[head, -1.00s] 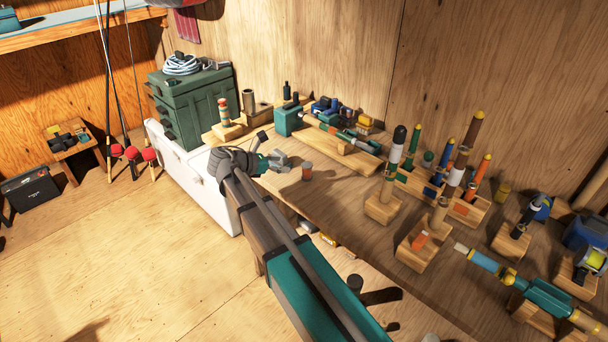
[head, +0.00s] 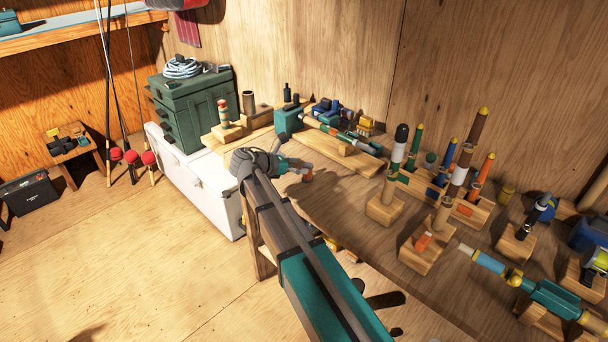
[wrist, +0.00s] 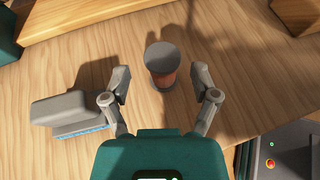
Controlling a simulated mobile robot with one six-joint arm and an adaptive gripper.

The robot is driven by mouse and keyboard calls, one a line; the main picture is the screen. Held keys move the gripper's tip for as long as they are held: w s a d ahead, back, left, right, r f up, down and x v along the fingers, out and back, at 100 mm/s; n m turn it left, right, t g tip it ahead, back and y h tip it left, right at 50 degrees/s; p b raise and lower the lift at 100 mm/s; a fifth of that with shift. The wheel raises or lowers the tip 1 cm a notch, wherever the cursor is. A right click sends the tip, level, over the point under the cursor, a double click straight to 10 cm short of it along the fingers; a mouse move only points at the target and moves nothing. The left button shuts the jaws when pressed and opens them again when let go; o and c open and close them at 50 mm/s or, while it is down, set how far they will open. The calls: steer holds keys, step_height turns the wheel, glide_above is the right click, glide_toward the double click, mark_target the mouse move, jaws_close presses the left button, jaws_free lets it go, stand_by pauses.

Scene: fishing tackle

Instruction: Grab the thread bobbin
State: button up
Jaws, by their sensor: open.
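The thread bobbin (wrist: 162,67) stands on the wooden bench top in the wrist view, with a grey round end on top and an orange-brown body below. It lies between and slightly beyond the tips of my gripper (wrist: 162,82), whose two fingers are spread apart on either side of it without visible contact. In the head view, a small part of the bobbin (head: 307,173) shows at the tips of my gripper (head: 303,168); the arm and fingers hide much of the rest.
A grey block with blue bristles (wrist: 72,113) lies left of my gripper. A wooden board (wrist: 85,20) runs behind the bobbin. In the head view, several wooden stands with rod parts fill the bench's right side, and a green tackle box (head: 195,105) sits at the left.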

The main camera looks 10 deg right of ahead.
mark_target(311, 164)
steer(key=shift+b+x, duration=0.85)
steer(key=shift+x, duration=1.55)
steer(key=shift+s, duration=0.15)
steer(key=shift+c, duration=0.2)
steer(key=c, duration=0.9)
steer(key=shift+r, duration=0.1)
steer(key=shift+r+p, duration=0.95)
steer(key=shift+p, duration=0.15)
steer(key=s+r+p, duration=0.3)
steer(key=s, duration=0.1)
steer(key=s+r+p, duration=0.4)
steer(key=s, duration=0.1)
steer(key=s+r+p, duration=0.3)
steer(key=s+r, duration=0.1)
steer(key=s, duration=0.1)
steer(key=shift+d+p, duration=0.3)
steer(key=shift+p, duration=0.1)
